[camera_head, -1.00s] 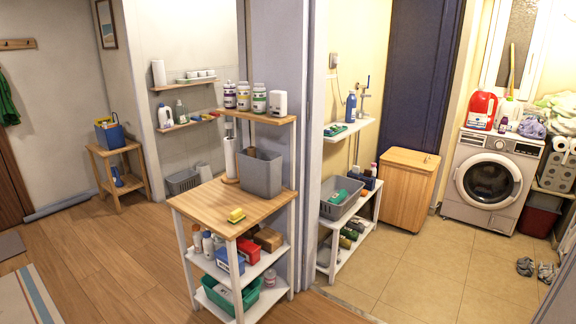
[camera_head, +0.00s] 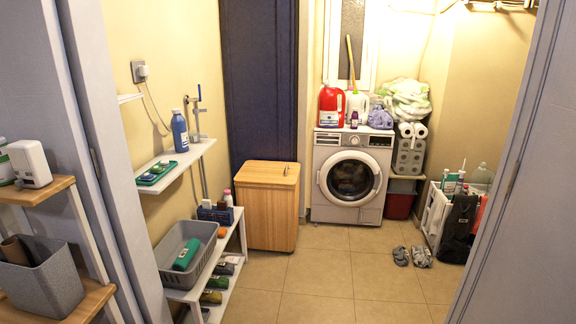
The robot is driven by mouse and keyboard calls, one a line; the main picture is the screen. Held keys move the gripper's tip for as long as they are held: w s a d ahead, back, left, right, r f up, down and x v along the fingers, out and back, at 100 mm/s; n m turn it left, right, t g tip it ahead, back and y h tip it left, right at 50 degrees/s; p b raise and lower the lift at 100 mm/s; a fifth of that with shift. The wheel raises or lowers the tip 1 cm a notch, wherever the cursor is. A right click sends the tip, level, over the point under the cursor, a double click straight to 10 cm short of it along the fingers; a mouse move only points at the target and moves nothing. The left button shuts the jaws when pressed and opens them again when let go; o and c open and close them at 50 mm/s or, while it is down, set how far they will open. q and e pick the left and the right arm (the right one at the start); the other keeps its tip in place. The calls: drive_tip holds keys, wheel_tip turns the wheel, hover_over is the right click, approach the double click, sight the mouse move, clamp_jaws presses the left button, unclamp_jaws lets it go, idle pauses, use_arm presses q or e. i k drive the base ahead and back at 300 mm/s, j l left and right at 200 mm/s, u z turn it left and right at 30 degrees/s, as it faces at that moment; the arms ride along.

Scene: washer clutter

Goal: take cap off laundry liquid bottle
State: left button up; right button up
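A red laundry liquid bottle (camera_head: 331,106) stands upright on the left part of the washing machine's top, at the far end of the small room. Its upper end looks red too, but the cap is too small to make out clearly. A white jug (camera_head: 357,106) with a light top stands just to its right, and a small dark purple bottle (camera_head: 354,120) is in front of it. The washing machine (camera_head: 350,174) is white with a round dark door that looks closed. Neither of my grippers shows in the head view.
A doorway lies ahead, with its right frame (camera_head: 505,170) close by. A wooden hamper (camera_head: 268,206) and a white shelf with a grey basket (camera_head: 190,252) line the left side. Grey slippers (camera_head: 412,256) and a white rack (camera_head: 436,215) are on the right. The tiled floor between is clear.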

sight(178, 121)
drive_tip(key=i+u, duration=0.15)
drive_tip(key=i, duration=0.4)
drive_tip(key=i+l+u, duration=0.1)
drive_tip(key=i, duration=0.45)
drive_tip(key=i+l+u, duration=0.15)
drive_tip(key=i, duration=0.4)
